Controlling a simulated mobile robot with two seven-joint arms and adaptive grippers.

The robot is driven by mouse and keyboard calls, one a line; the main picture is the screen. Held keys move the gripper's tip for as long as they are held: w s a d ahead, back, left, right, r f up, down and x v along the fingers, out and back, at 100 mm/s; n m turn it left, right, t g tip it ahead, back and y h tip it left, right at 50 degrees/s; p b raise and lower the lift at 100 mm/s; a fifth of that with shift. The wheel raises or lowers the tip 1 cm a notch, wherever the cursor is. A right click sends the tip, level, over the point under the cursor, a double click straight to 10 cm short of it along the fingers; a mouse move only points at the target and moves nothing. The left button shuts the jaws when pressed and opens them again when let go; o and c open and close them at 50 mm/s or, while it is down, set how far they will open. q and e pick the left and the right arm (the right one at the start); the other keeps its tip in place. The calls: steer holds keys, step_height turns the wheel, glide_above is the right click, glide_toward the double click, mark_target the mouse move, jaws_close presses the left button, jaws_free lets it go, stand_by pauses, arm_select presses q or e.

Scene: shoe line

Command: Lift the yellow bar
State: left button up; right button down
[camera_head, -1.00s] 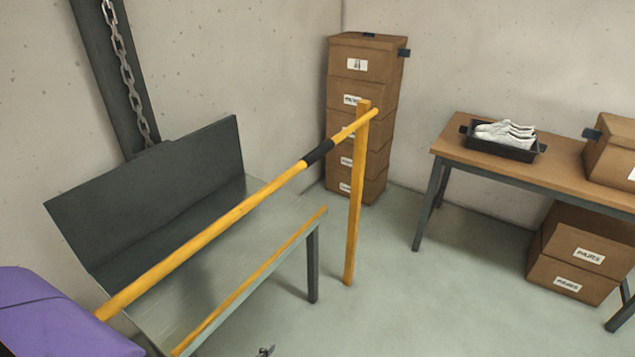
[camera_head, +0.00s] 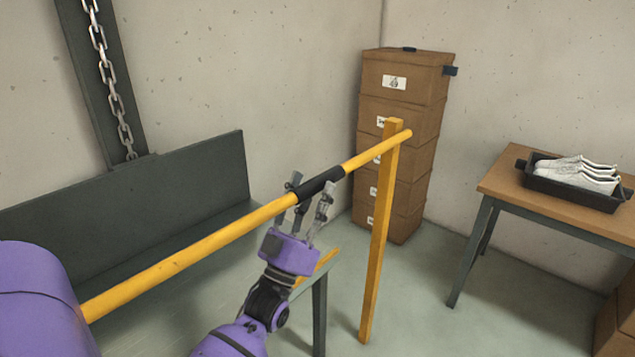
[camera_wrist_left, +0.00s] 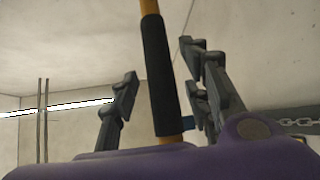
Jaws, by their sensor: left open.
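The yellow bar (camera_head: 195,247) runs slanting across the head view, with a black grip sleeve (camera_head: 322,184) along part of it. Its far end rests at the top of a yellow post (camera_head: 379,235). My left gripper (camera_head: 311,189) is open at the black sleeve, with its fingers pointing up. In the left wrist view the sleeve (camera_wrist_left: 157,75) stands between the two fingers of the left gripper (camera_wrist_left: 158,82), with gaps on both sides. The bar's near end is hidden behind my purple arm part. My right gripper is not in view.
A dark metal bench (camera_head: 130,195) stands behind the bar, with a hanging chain (camera_head: 108,75) above. Stacked cardboard boxes (camera_head: 405,80) stand behind the post. A table (camera_head: 500,186) with a black tray (camera_head: 570,194) of white shoes (camera_head: 580,172) is at right. Floor between is clear.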

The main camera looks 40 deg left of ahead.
arm_select(q)
steer(key=shift+x, duration=1.2)
steer(key=shift+w+f, duration=0.1)
steer(key=shift+f, duration=0.05)
jaws_close()
